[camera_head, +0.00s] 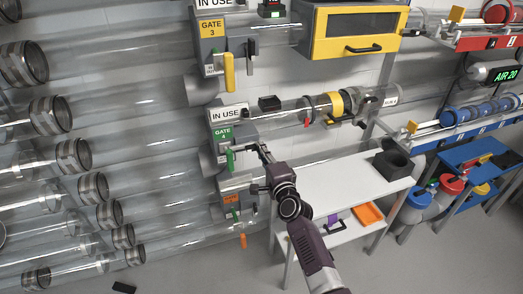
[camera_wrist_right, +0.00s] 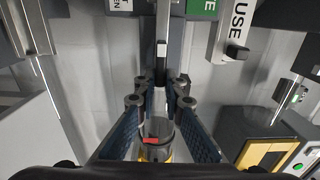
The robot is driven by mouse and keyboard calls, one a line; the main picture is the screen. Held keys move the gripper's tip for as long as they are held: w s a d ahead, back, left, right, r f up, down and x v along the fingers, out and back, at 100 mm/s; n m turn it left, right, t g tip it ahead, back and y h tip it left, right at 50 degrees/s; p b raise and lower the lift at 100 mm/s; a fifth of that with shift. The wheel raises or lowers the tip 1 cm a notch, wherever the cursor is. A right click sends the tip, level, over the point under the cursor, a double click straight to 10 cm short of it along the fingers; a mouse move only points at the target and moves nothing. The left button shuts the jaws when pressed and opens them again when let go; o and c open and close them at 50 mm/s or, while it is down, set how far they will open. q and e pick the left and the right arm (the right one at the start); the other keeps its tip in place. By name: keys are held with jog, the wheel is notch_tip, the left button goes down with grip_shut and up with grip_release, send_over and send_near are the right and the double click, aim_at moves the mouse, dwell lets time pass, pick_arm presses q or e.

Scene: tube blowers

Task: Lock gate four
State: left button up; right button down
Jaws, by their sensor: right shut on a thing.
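The gate four box (camera_head: 222,135) has a green label and an IN USE sign (camera_head: 228,113) above it. Its green handle (camera_head: 230,160) hangs down at the lower left of the box. My right gripper (camera_head: 258,150) is at the box's right side, right of the green handle. In the wrist view my right gripper (camera_wrist_right: 160,95) is shut on a dark lever with a pale strip (camera_wrist_right: 162,45). In the head view the gripper mostly hides this lever. The green label (camera_wrist_right: 201,8) shows at the top of the wrist view. My left gripper is not in view.
Gate three's box (camera_head: 212,30), with a yellow handle (camera_head: 228,72), is above. An orange-labelled gate (camera_head: 232,199) is close below my gripper. Clear tubes run left and right. A white table (camera_head: 345,178) with a dark bin (camera_head: 392,164) stands to the right.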

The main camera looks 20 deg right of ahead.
jog(key=shift+f, duration=0.1)
jog(key=c, duration=2)
grip_release()
jog(key=s, duration=1.2)
jog(key=shift+d, duration=0.2)
